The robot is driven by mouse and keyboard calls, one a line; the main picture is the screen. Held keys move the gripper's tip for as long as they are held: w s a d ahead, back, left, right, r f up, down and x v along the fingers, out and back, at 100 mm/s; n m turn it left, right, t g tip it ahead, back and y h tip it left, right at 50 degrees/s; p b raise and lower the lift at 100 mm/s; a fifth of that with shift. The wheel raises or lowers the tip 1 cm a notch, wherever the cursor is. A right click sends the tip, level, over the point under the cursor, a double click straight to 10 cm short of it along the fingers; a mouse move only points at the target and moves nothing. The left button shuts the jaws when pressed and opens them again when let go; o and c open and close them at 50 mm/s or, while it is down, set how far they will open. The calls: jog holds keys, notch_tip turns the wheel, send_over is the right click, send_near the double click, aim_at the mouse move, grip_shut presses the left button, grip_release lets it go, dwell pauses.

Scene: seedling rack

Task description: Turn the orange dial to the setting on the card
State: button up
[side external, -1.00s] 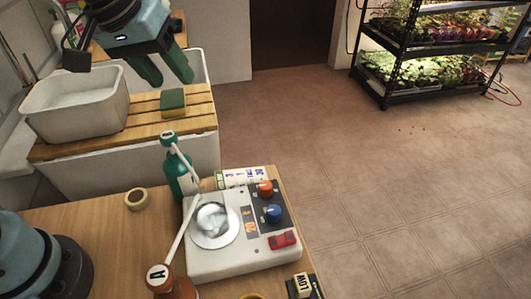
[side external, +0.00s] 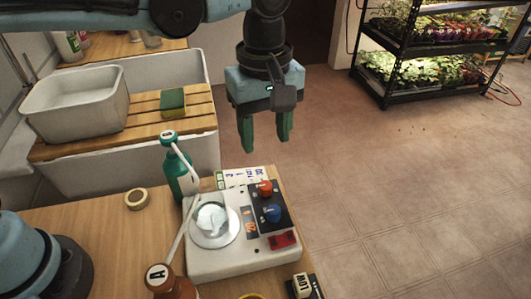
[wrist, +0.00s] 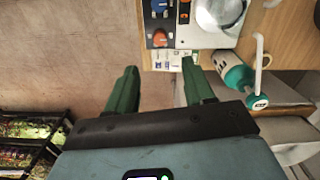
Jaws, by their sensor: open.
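The orange dial (side external: 265,188) sits on the dark panel of a white hotplate device (side external: 215,262), above a blue dial (side external: 272,213). The orange dial also shows in the wrist view (wrist: 160,38), with the blue dial (wrist: 159,6) beside it. A white printed card (side external: 240,177) lies at the device's far edge; its print is too small to read. It also shows in the wrist view (wrist: 168,60). My gripper (side external: 265,145) is open and empty, pointing down above and behind the orange dial, apart from it. Its green fingers also show in the wrist view (wrist: 162,85).
A green bottle (side external: 178,177) and an amber bottle (side external: 172,285) with white spouts stand left of the device. A red switch (side external: 283,239) is on its near right. A tape roll (side external: 137,199) lies on the table. A sink bench stands behind; floor is open at right.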

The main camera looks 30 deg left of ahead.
aim_at(265, 185)
notch_tip(265, 185, down, 12)
jog(key=shift+w+f, duration=0.1)
dwell(0.5)
jog(key=shift+c, duration=0.3)
grip_shut()
